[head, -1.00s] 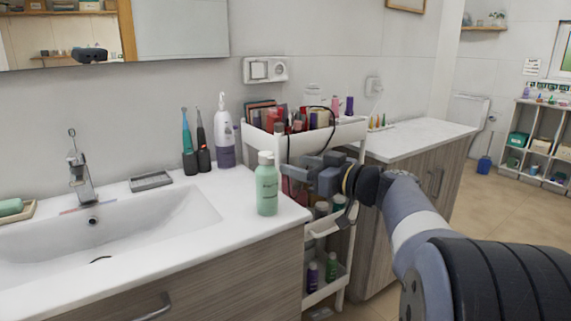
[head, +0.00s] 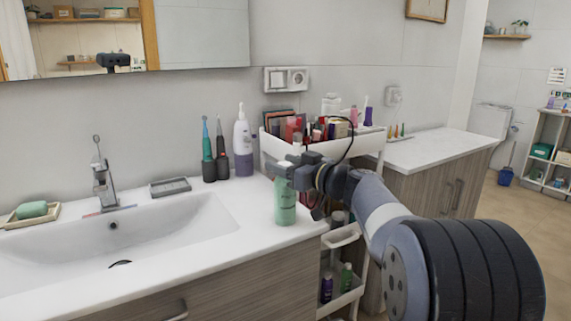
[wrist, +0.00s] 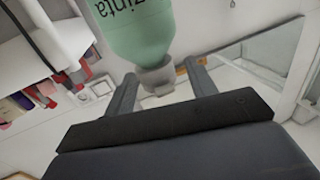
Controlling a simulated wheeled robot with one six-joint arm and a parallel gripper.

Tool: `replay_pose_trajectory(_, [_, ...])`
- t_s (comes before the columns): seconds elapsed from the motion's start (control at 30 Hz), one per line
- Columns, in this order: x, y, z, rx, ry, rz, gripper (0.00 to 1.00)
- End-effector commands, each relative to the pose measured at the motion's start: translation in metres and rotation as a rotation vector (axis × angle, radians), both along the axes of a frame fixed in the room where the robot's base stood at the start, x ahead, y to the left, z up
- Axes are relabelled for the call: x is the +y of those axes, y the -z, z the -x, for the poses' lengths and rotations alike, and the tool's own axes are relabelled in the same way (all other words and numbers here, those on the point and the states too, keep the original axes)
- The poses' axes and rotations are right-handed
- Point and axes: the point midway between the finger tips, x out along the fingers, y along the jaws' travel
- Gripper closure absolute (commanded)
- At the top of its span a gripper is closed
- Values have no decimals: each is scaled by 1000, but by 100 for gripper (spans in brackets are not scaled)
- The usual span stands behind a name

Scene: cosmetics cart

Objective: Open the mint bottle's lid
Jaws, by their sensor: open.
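The mint bottle (head: 286,205) stands upright near the right front corner of the white sink counter. Its pale lid (head: 284,165) is partly hidden by my gripper (head: 290,174) in the head view. In the wrist view the bottle (wrist: 133,32) appears upside down with dark lettering, and its greyish lid (wrist: 157,79) points toward my gripper. My gripper (wrist: 161,72) is open, with one finger on each side of the lid. Gaps seem to show between the lid and both fingers. The lid looks shut on the bottle.
A white cart (head: 270,147) full of cosmetics stands just right of the counter, close behind my arm. A pump bottle (head: 243,150) and two toothbrushes stand by the wall. A grey soap dish (head: 170,187) lies behind the sink basin (head: 150,232).

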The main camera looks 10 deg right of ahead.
Motion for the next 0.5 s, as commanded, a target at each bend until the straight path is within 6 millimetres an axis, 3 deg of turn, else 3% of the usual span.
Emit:
replay_pose_trajectory(0.13, [0, 0, 0, 0, 0, 0, 47])
replay_pose_trajectory(0.5, [0, 0, 0, 0, 0, 0, 78])
